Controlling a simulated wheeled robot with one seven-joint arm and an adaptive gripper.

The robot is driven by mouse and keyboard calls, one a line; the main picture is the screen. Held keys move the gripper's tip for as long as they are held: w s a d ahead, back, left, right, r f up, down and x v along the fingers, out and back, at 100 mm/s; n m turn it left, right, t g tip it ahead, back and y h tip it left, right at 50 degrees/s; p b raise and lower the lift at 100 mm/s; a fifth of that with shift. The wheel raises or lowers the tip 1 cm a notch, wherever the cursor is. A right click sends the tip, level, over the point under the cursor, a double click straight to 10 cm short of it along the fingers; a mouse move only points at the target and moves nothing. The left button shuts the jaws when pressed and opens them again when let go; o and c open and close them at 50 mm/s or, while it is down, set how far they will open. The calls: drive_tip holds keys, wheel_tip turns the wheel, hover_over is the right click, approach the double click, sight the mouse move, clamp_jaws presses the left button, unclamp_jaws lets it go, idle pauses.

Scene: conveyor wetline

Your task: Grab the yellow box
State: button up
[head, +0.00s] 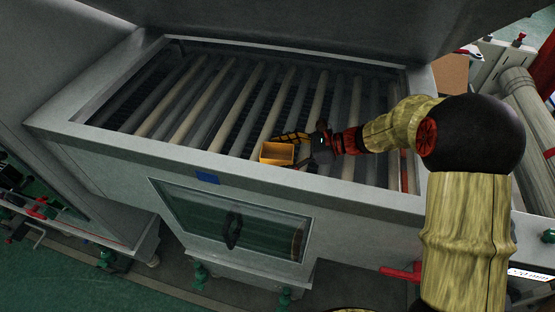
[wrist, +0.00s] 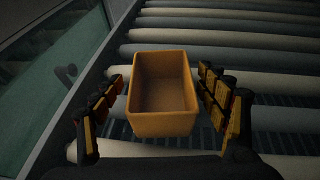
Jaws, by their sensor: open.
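The yellow box (head: 277,152) is a small open-topped bin on the conveyor rollers, close to the front edge of the machine in the head view. In the wrist view the yellow box (wrist: 162,122) is upright and looks empty inside. My gripper (wrist: 163,95) is open, with one black-and-yellow finger on the left of the box and one on the right. There appears to be a gap between each finger and the box walls. In the head view my gripper (head: 291,142) is at the box, and its fingers partly overlap it.
The roller bed (head: 230,95) sits inside a grey metal frame (head: 300,187), whose front rim runs close beside the box. A glass door (head: 230,222) with a black handle is below the rim. The rollers left of the box are clear. A brown carton (head: 451,72) stands at the right.

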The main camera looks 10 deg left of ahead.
sight(262, 156)
drive_tip(key=x, duration=0.1)
drive_tip(key=b+x, duration=0.1)
drive_tip(key=x, duration=0.2)
drive_tip(key=shift+w+a+r+b, duration=0.1)
drive_tip(key=shift+a+r+b, duration=0.05)
drive_tip(key=shift+a+b, duration=0.2)
drive_tip(key=shift+c, duration=0.7)
drive_tip(key=c, duration=1.1)
